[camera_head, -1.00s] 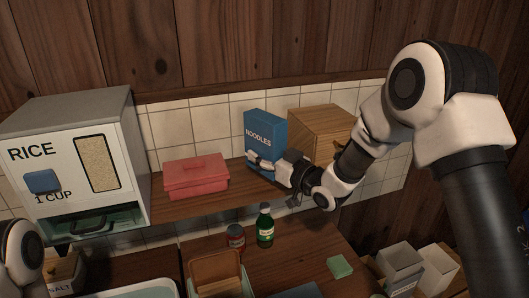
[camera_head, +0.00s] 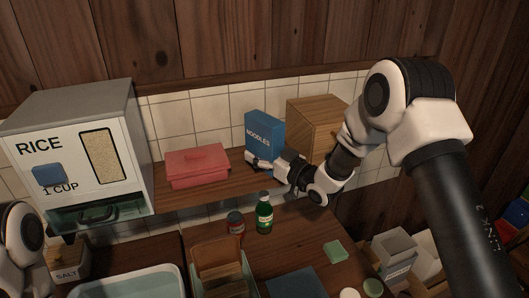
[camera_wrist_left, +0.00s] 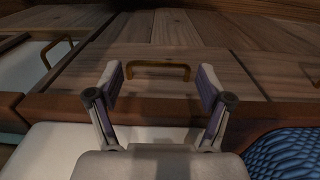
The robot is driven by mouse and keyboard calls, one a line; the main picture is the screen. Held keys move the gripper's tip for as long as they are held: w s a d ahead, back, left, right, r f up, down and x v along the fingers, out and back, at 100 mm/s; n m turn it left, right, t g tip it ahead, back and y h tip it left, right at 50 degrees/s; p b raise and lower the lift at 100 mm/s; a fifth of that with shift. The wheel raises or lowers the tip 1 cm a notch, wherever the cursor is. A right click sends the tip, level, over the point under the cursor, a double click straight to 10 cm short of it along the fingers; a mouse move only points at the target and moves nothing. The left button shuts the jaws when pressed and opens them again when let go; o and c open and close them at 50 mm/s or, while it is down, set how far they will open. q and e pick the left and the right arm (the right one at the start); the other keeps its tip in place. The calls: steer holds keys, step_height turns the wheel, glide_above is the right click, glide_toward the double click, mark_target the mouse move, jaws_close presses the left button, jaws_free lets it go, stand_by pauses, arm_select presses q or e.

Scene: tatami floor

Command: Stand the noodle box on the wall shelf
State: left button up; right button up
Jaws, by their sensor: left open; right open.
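The blue noodle box (camera_head: 265,131) stands upright on the wooden wall shelf (camera_head: 205,194), between the red box and the wooden box. Its label faces out. My right gripper (camera_head: 257,162) is open at the lower front of the noodle box, with its fingers close to the box. The gripper hides part of the lower edge, and I cannot tell if the fingers touch it. My left gripper (camera_wrist_left: 160,85) is open and empty in the left wrist view, in front of a wooden front with a brass handle. In the head view only part of my left arm shows.
A red box (camera_head: 197,166) and a wooden box (camera_head: 312,122) flank the noodle box. The rice dispenser (camera_head: 75,150) is at the left.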

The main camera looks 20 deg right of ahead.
steer(key=shift+s+d+f, duration=0.1)
steer(key=shift+s+d, duration=0.1)
steer(key=b+v, duration=0.3)
steer(key=v, duration=0.8)
steer(key=shift+s, duration=0.25)
